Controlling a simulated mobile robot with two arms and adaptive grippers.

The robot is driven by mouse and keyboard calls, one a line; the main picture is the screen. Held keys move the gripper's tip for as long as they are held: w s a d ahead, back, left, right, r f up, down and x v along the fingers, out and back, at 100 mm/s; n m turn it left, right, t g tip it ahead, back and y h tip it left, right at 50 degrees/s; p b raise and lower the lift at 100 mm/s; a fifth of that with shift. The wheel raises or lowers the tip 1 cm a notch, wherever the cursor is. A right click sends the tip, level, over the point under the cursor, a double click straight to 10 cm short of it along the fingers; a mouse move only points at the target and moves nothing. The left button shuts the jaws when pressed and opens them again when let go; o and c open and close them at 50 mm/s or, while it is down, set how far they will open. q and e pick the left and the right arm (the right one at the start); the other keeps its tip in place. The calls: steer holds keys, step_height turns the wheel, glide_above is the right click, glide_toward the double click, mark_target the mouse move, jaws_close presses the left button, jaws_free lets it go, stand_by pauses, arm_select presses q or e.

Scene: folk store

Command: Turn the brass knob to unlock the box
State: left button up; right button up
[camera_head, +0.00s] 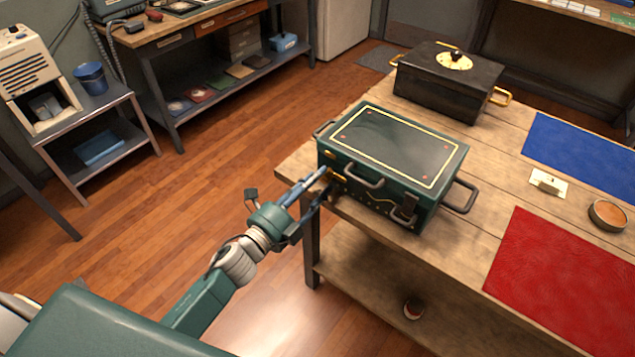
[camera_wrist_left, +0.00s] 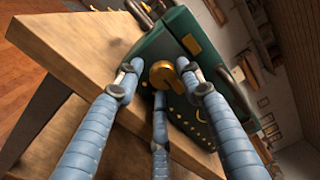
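The dark green box (camera_head: 395,148) with a gold-lined lid sits near the table's left edge, lid shut. It also shows in the left wrist view (camera_wrist_left: 152,46). The round brass knob (camera_wrist_left: 163,74) is on its front face; in the head view the gripper mostly hides it. My left gripper (camera_head: 324,174) is at the box's front left corner. In the left wrist view its blue fingers are spread around the knob, with a visible gap on the left side. Whether the right fingertip touches it is unclear. My right gripper is out of view.
The wooden table (camera_head: 468,244) holds a black box (camera_head: 448,88) with brass handles, a blue mat (camera_head: 585,155), a red mat (camera_head: 565,275), a small switch plate (camera_head: 548,183) and a round tin (camera_head: 607,215). Box handles (camera_head: 363,179) stick out near my gripper.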

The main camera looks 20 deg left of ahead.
arm_select(q)
steer(key=shift+s, duration=0.1)
steer(key=v, duration=1.2)
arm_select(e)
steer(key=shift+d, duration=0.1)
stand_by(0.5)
arm_select(q)
steer(key=s+a+f+n+g+y, duration=0.2)
steer(key=s+f+n, duration=0.15)
steer(key=f, duration=0.85)
steer(key=s+a+f+n+g+y, duration=0.1)
steer(key=s+f+n+g+y, duration=0.3)
steer(key=f, duration=0.7)
steer(key=s+a+f+n+g, duration=0.1)
steer(key=s+a+f+n, duration=0.15)
steer(key=f+n, duration=0.65)
steer(key=s+d+f+n+g, duration=0.2)
steer(key=s+f+g, duration=0.2)
steer(key=s+f, duration=0.6)
steer(key=s+d+f+n+g, duration=0.1)
steer(key=s+f+n+g, duration=0.2)
steer(key=s+f, duration=0.8)
steer(key=s+g, duration=0.2)
steer(key=s, duration=0.5)
steer(key=shift+s+d, duration=0.25)
steer(key=shift+d, duration=0.15)
